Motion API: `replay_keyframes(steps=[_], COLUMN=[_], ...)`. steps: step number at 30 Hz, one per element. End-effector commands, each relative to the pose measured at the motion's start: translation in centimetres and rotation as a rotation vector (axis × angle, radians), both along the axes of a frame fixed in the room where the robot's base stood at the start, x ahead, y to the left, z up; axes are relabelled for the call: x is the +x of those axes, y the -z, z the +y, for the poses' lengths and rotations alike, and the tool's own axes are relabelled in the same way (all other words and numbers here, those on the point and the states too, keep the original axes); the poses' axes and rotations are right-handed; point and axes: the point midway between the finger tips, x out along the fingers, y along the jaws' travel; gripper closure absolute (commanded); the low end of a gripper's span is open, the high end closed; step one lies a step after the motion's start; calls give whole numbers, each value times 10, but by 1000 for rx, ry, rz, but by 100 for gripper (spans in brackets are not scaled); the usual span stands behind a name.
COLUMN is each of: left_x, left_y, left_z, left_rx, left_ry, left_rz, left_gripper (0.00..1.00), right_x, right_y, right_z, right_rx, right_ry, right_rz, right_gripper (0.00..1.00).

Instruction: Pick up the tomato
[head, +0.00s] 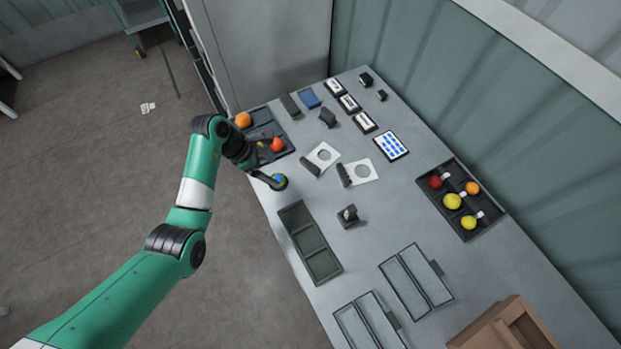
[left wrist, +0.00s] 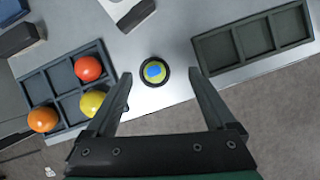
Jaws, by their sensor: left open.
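A dark compartment tray at the table's left end holds a red tomato (head: 277,145), an orange one (head: 243,120) and a yellow one. The left wrist view shows the red (left wrist: 88,68), yellow (left wrist: 92,103) and orange (left wrist: 42,119) tomatoes in separate compartments. My left gripper (head: 272,160) is open above the table edge beside this tray. In the left wrist view its fingers (left wrist: 162,75) are apart, with a round black-rimmed piece with a yellow-green and blue top (left wrist: 154,72) seen between them. The yellow tomato is mostly hidden by my gripper in the head view.
A second dark tray (head: 487,221) at the right holds several red, orange and yellow fruits. An empty compartment tray (head: 309,243) lies near the front edge. White plates with round holes (head: 364,171), dark boxes and a brown box (head: 500,325) also stand here.

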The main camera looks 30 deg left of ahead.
Motion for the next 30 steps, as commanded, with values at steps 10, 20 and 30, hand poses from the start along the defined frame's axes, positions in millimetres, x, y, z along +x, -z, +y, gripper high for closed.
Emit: replay_keyframes(steps=[10, 20, 30], left_x=[-15, -1, 5], left_y=[-19, 29, 49], left_z=[33, 20, 15], left_rx=[-13, -14, -14], left_ry=[-79, -76, -77], left_rz=[17, 16, 15], left_gripper=[11, 11, 11], right_x=[0, 0, 0], right_y=[-28, -3, 6], right_z=[0, 0, 0], right_rx=[0, 0, 0], right_ry=[0, 0, 0], right_rz=[1, 1, 0], right_gripper=[58, 58, 58])
